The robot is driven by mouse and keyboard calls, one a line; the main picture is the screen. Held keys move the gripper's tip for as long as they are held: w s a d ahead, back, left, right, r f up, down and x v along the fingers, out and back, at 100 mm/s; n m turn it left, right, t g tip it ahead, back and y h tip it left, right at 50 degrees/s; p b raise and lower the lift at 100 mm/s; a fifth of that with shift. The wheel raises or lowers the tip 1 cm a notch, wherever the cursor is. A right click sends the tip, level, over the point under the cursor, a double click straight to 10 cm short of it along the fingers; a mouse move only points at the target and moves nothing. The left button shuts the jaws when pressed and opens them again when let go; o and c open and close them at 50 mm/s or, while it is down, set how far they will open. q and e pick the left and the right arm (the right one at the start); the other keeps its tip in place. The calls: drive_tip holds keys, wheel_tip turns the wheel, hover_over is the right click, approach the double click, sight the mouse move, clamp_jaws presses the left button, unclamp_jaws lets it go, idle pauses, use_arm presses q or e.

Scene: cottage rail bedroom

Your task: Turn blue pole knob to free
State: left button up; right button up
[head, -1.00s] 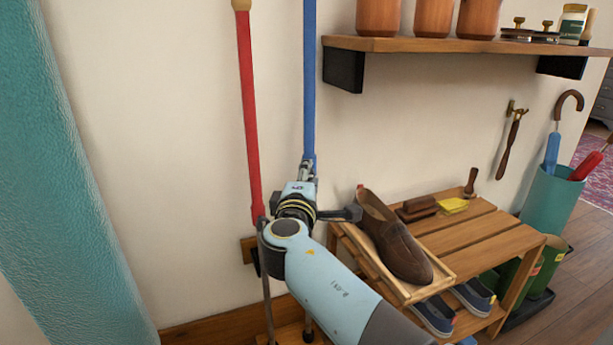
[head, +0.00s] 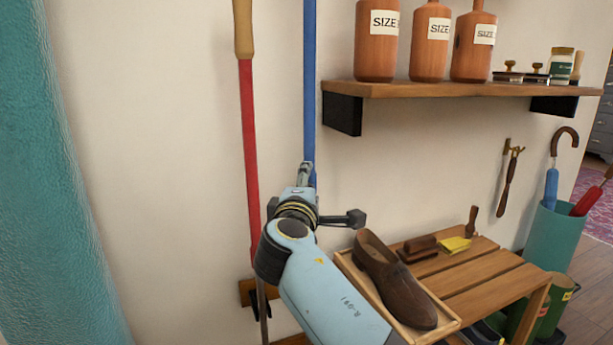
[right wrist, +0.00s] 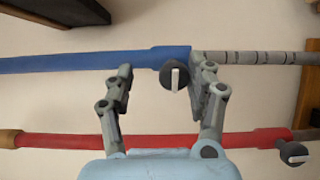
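The blue pole (head: 309,80) stands upright by the wall in the head view, and my right gripper (head: 306,172) is at its lower part, hiding what is there. In the right wrist view the blue pole (right wrist: 90,61) lies across the picture, with a grey marked section (right wrist: 260,58) at right. Its dark round knob (right wrist: 167,84), with a white stripe across the pole's direction, is near the end of the blue sleeve. My left gripper is not in view.
A red pole (head: 249,150) stands just left, with its own dark knob (right wrist: 292,153). A wooden shelf (head: 440,89) with bottles is upper right. A slatted bench (head: 490,288) carrying a brown shoe (head: 395,285) is close right of my arm.

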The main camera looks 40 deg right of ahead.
wheel_tip(320, 180, up, 3)
drive_tip(key=shift+r, duration=0.1)
idle(0.3)
